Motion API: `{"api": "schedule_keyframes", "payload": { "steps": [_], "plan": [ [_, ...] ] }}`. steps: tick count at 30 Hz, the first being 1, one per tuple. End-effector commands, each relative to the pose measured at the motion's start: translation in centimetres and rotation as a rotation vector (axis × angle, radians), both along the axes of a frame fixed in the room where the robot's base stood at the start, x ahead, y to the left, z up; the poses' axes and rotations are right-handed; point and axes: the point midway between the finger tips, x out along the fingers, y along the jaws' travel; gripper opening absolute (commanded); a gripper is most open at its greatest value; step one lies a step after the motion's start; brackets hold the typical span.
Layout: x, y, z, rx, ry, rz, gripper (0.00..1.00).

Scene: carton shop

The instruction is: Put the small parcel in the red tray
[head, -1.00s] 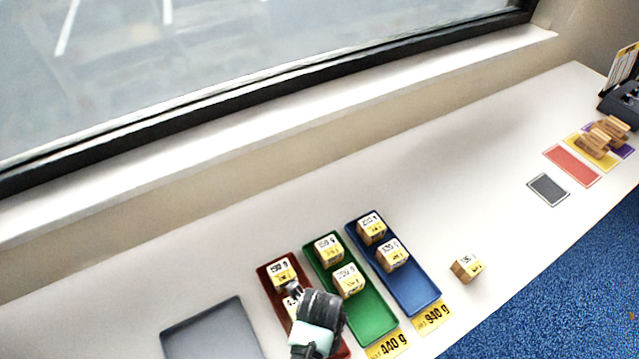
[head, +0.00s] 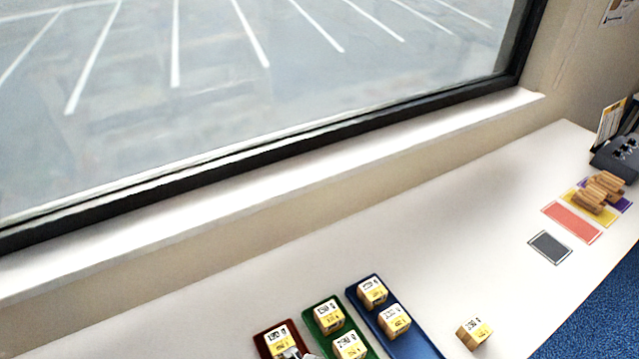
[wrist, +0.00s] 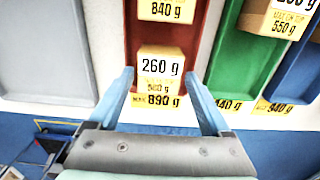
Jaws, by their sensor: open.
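The red tray (wrist: 196,52) shows in the wrist view, and its far end (head: 261,345) shows in the head view. A box-shaped parcel marked 260 g (wrist: 160,66) sits at the tray's near end. My gripper (wrist: 159,76) is open, with one finger on each side of this parcel and narrow gaps visible. A second parcel (head: 277,339) is farther up the red tray; its yellow 840 g label shows in the wrist view. A loose parcel (head: 474,334) stands on the counter right of the trays; its label is too small to read.
The green tray (head: 311,325) and blue tray (head: 416,343) each hold two parcels. A grey tray (wrist: 88,50) is left of the red one. Flat coloured cards (head: 571,222), wooden pieces (head: 598,193) and a dark device (head: 618,155) are far right. The counter's middle is clear.

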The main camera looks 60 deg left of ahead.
Motion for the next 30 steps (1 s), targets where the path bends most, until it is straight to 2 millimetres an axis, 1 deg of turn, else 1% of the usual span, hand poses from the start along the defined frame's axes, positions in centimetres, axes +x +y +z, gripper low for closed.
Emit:
{"api": "schedule_keyframes", "payload": {
  "steps": [1, 6, 9, 12, 15, 18, 25, 26, 28, 29, 30],
  "plan": [
    [0.1, 0.0, 1.1, 0.003, -0.004, -0.001, 0.82],
    [0.1, 0.1, 4.9, 0.004, -0.004, -0.001, 0.82],
    [0.0, 0.0, 6.8, 0.003, -0.003, 0.000, 0.82],
    [0.1, 0.0, 8.2, 0.002, -0.002, 0.000, 0.82],
    [0.1, 0.0, 9.1, 0.001, -0.001, 0.000, 0.82],
    [0.0, 0.0, 9.5, 0.000, 0.000, 0.001, 0.82],
    [0.1, 0.0, 9.7, 0.002, -0.003, 0.003, 0.82],
    [0.3, 0.1, 9.8, 0.008, -0.010, 0.008, 0.82],
    [1.6, 0.6, 10.6, 0.037, -0.049, 0.037, 0.82],
    [2.5, 0.9, 11.2, 0.058, -0.080, 0.060, 0.82],
    [4.2, 1.5, 12.3, 0.091, -0.137, 0.100, 0.82]
  ]
}}
